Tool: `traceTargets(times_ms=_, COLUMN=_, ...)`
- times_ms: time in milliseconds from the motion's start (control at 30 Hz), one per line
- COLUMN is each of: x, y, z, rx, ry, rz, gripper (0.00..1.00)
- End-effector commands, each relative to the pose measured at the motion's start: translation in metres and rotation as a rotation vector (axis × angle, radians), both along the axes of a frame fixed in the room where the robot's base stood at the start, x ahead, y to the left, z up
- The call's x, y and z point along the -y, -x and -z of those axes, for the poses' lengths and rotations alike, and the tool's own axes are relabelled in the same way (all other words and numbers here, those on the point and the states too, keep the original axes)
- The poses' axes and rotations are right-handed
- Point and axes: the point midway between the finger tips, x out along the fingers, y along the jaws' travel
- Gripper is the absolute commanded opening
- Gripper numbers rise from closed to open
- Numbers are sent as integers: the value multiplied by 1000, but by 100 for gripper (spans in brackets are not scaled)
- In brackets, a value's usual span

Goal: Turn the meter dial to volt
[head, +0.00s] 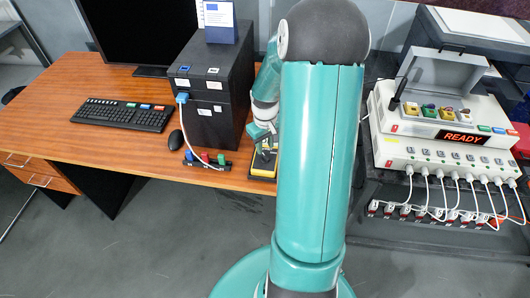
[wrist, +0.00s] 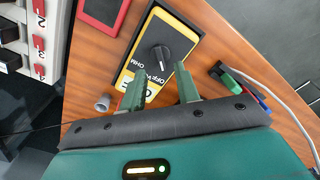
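The meter (wrist: 138,73) is a yellow box with a black surround, lying on the wooden desk. Its round black dial (wrist: 160,57) sits on the yellow face, with OFF, VOLT and OHM lettering around it. I cannot tell clearly which mark the dial points to. My gripper (wrist: 159,77) is open, its two green fingers apart over the lettered end of the meter, with the dial just beyond the fingertips. Nothing is between the fingers. In the head view the meter (head: 262,167) shows at the desk's front edge, partly hidden by my arm.
A black tower (head: 213,95) and a strip with coloured plugs (head: 207,160) stand left of the meter. A white cable runs there. A red-edged dark object (wrist: 103,12) and a small grey cylinder (wrist: 102,103) lie near it. A READY tester (head: 445,130) with several plugs stands right.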

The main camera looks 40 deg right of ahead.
Motion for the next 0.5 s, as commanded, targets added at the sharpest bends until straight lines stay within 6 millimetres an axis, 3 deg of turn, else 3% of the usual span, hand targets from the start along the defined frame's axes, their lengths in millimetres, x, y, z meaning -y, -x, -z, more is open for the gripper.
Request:
traceTargets(times_ms=200, x=0, y=0, z=36, rx=-1, ry=-1, rz=-1, gripper=32)
traceTargets(times_ms=500, x=0, y=0, z=47, rx=1, ry=1, rz=0, gripper=32)
